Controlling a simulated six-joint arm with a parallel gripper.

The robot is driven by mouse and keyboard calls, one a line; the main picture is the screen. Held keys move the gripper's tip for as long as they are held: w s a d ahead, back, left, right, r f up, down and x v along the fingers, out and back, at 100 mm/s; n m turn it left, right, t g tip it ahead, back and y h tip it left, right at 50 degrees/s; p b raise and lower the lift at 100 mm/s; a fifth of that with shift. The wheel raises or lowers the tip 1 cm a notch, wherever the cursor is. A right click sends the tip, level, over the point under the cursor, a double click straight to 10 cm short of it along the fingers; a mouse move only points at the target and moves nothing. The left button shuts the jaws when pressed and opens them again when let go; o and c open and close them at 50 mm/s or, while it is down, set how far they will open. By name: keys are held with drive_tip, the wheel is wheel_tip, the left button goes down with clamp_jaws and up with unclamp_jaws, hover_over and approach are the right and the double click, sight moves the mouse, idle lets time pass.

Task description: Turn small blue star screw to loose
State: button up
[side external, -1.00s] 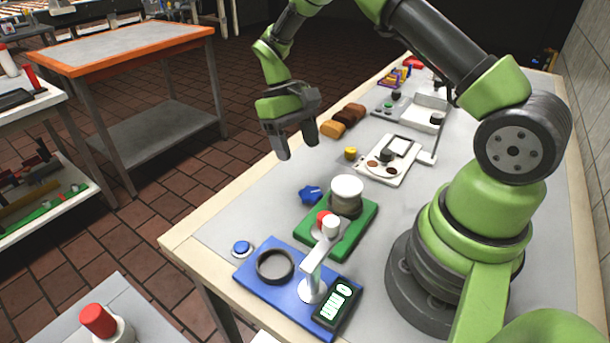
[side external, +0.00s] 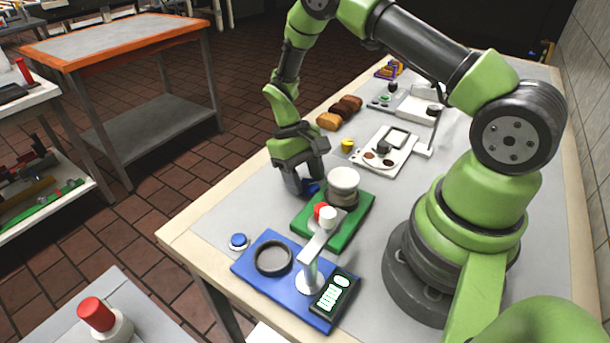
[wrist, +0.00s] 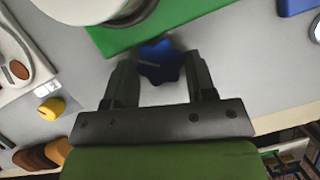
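The blue star screw (wrist: 160,62) is a small lobed knob beside the edge of the green base (wrist: 135,28). In the wrist view it lies between the tips of my gripper (wrist: 158,78), with a finger on each side. I cannot tell whether either finger touches it. In the side view my gripper (side external: 306,192) is low at the table, pointing down, and partly hides the screw (side external: 312,187). The green base (side external: 358,205) carries a jar-like unit with a white top (side external: 344,179).
A blue board (side external: 246,270) with a dark ring, a post and a display stands in front. A blue button (side external: 238,241) is left of it. A yellow knob (side external: 347,146), a white tray (side external: 398,160) and bread pieces (side external: 328,121) lie behind my gripper.

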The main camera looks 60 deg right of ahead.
drive_tip(key=n+h, duration=0.1)
drive_tip(key=n, duration=0.3)
drive_tip(key=shift+a+n+h, duration=0.15)
drive_tip(key=shift+n+h, duration=0.15)
drive_tip(key=shift+h, duration=0.1)
drive_tip(key=shift+c, duration=0.4)
drive_tip(key=o, duration=0.6)
drive_tip(key=shift+o, duration=0.2)
drive_tip(key=v, duration=1)
drive_tip(key=shift+o, duration=0.2)
